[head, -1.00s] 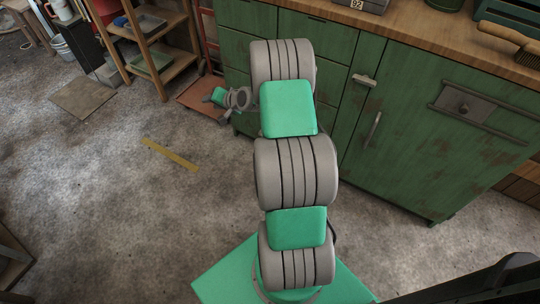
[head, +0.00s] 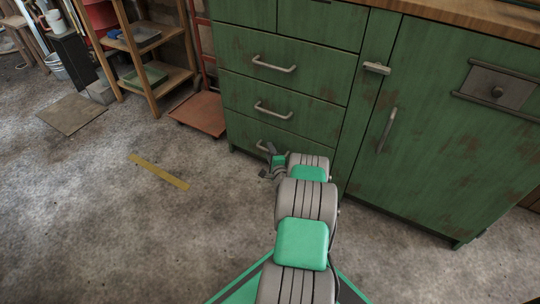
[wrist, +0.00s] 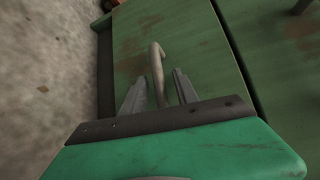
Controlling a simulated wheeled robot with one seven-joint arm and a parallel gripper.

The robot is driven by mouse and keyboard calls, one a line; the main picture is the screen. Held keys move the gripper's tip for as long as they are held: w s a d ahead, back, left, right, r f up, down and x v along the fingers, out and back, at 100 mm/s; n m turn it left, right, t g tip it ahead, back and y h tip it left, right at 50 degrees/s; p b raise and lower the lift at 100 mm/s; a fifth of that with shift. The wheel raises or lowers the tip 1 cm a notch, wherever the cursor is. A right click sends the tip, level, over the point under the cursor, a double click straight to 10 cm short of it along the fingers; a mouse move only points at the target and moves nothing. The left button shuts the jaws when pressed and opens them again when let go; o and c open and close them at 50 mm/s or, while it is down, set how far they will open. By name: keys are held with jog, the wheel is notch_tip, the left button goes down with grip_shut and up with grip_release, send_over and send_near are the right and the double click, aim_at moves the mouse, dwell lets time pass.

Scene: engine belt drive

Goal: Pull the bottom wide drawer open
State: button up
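The bottom wide drawer (head: 243,137) is the lowest green front in the cabinet's left column, and it looks closed. Its grey bar handle (head: 263,147) is partly covered by my gripper (head: 268,163) in the head view. In the wrist view the drawer front (wrist: 190,35) fills the middle, and the handle (wrist: 156,62) runs between the two fingers of my gripper (wrist: 159,80). The fingers stand apart, one on each side of the handle, with gaps showing. I cannot tell exactly how deep the handle sits between them.
Two more wide drawers with handles (head: 274,65) (head: 273,110) are above. A cabinet door (head: 430,140) with a vertical handle is to the right. A red-brown platform (head: 200,112) and wooden shelf (head: 150,75) stand left. Open concrete floor (head: 120,220) lies in front.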

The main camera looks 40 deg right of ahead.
jog(key=shift+w, duration=0.1)
jog(key=shift+c, duration=0.3)
grip_shut()
dwell(1.1)
